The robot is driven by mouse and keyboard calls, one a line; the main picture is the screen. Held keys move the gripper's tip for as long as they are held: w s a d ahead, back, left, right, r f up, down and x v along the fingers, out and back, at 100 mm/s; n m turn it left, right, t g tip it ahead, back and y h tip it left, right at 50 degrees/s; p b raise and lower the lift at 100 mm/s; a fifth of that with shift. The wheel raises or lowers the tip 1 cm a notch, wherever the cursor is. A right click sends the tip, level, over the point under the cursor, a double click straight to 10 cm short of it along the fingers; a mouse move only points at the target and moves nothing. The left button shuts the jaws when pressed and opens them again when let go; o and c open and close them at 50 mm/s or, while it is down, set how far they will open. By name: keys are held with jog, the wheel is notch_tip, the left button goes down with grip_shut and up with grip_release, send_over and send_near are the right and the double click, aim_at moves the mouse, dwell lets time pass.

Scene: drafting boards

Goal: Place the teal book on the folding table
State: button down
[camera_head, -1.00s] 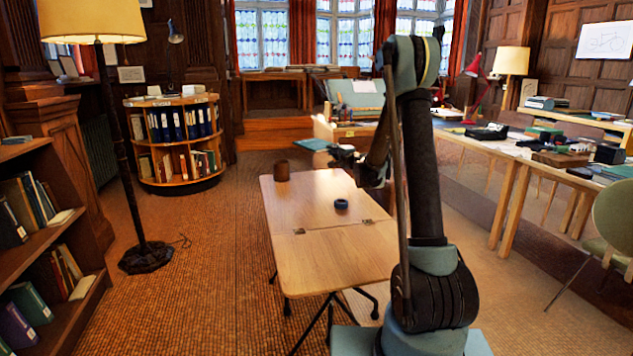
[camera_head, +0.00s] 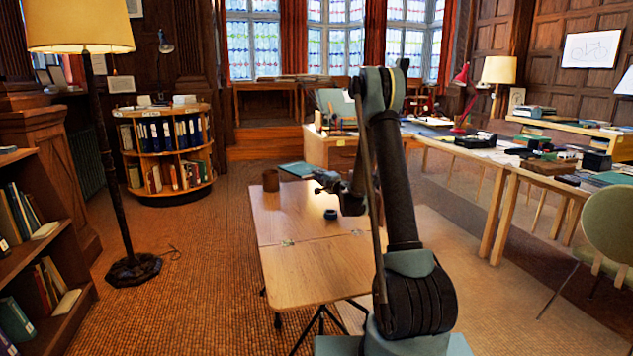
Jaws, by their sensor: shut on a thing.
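The teal book (camera_head: 297,168) appears flat, at the far end of the folding table in the picture, just right of a brown cup. My gripper (camera_head: 322,179) is at the book's near right edge, small and dark, and is shut on it. The wooden folding table (camera_head: 308,277) stands in front of me with its top open and level. I cannot tell whether the book is above the tabletop or beyond its far edge. My own arm covers the table's right side.
The brown cup (camera_head: 271,180) stands at the table's far left corner, and a small dark blue ring-shaped thing (camera_head: 331,214) lies near the middle. The near half of the table is clear. A floor lamp (camera_head: 113,180) stands left, long desks (camera_head: 505,172) right.

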jog(key=shift+f, duration=0.7)
jog(key=c, duration=1.7)
grip_release()
jog(key=shift+s, duration=0.1)
